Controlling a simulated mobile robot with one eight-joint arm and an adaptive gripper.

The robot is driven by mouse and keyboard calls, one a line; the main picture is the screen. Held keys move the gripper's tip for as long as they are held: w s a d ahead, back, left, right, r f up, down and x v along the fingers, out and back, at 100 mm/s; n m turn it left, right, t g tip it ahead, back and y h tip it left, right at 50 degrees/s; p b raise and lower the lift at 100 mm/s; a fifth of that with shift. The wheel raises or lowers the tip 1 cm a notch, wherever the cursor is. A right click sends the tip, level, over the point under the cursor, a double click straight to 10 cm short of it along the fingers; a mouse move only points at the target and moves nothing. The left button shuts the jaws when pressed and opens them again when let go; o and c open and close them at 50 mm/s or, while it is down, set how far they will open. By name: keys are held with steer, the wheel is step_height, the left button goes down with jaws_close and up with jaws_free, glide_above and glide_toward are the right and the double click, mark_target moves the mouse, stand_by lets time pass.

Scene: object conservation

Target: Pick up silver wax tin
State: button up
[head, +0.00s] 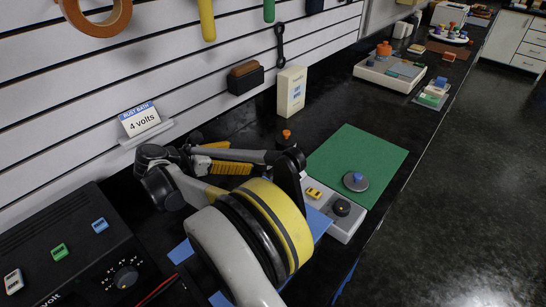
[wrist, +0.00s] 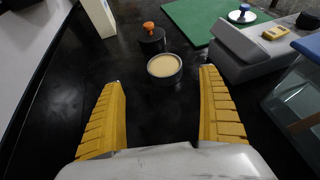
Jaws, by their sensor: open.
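The silver wax tin (wrist: 164,66) is a small round open tin with pale tan wax inside. It stands upright on the black bench top in the wrist view, just beyond and between my fingertips. My gripper (wrist: 161,77) is open, with its two yellow ribbed fingers spread wide and nothing between them. In the head view, yellow parts of my gripper (head: 226,160) show low over the bench beside the slatted wall. I cannot make out the tin there; my arm seems to hide it.
A black round item with an orange knob (wrist: 152,34) stands just behind the tin. A grey box with a black dial (head: 342,208) lies to the right. A green mat (head: 350,150) lies beyond. A cream box (head: 291,90) stands by the wall. A dark control unit (head: 70,255) is at lower left.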

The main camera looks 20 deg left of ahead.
mark_target(264, 158)
steer(key=b+x, duration=0.1)
steer(key=x, duration=0.4)
steer(key=shift+d+f+b, duration=0.1)
steer(key=shift+b, duration=0.25)
steer(key=b+x, duration=0.2)
steer(key=x, duration=0.1)
steer(key=b+x, duration=0.1)
steer(key=x, duration=0.1)
steer(key=shift+s+d+f, duration=0.15)
steer(key=shift+d+f, duration=0.15)
steer(key=shift+d, duration=0.05)
steer(key=shift+r, duration=0.1)
steer(key=shift+c, duration=0.7)
steer(key=c, duration=1.4)
steer(key=shift+r, duration=0.15)
